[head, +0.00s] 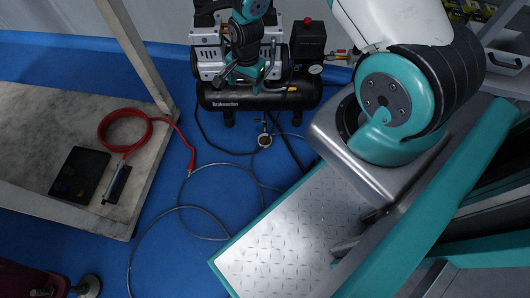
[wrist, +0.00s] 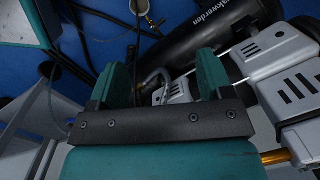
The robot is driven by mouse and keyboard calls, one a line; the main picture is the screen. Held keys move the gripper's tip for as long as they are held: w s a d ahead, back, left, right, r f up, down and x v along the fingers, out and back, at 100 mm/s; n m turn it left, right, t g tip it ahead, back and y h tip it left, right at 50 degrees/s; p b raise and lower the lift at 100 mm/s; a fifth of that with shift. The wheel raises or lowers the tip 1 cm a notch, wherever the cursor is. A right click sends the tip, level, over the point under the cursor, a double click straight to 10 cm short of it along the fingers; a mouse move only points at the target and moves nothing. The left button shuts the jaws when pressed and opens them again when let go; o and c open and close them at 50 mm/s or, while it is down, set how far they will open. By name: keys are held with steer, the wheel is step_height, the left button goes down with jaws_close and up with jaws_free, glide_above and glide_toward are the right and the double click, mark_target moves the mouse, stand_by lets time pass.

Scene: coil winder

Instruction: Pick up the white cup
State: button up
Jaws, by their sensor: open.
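No white cup is recognisable in the head view or the wrist view. My gripper (head: 244,72) is in front of the air compressor (head: 258,96) at the top middle of the head view, seen from above. In the wrist view, the two teal fingers of my gripper (wrist: 164,78) stand wide apart with nothing held between them. The compressor's black tank (wrist: 195,38) and grey motor housings show beyond the fingers. My arm and body hide much of the right side of the head view.
A worn table (head: 30,125) stands at the left, holding a coiled red cable (head: 104,124) and a black pad (head: 80,174). Hoses (head: 205,237) lie across the blue floor. A shelf (head: 507,62) is at the upper right.

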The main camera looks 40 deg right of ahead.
steer(key=s+d+f+m+h+b, duration=0.1)
steer(key=s+d+f+m+b, duration=0.1)
steer(key=f, duration=0.6)
steer(key=s+d+f+m+b, duration=0.1)
steer(key=d+f+b, duration=0.15)
steer(key=f, duration=0.65)
steer(key=b, duration=0.7)
glide_above(265, 143)
step_height(265, 143, down, 11)
steer(key=shift+w+a+r, duration=0.1)
steer(key=shift+a, duration=0.05)
steer(key=f+b, duration=0.5)
steer(key=f, duration=0.1)
steer(key=shift+d+f, duration=0.1)
steer(key=shift+d, duration=0.1)
steer(key=shift+c, duration=0.5)
steer(key=c, duration=0.6)
steer(key=shift+r+p, duration=0.25)
steer(key=shift+p, duration=0.05)
steer(key=shift+c, duration=0.2)
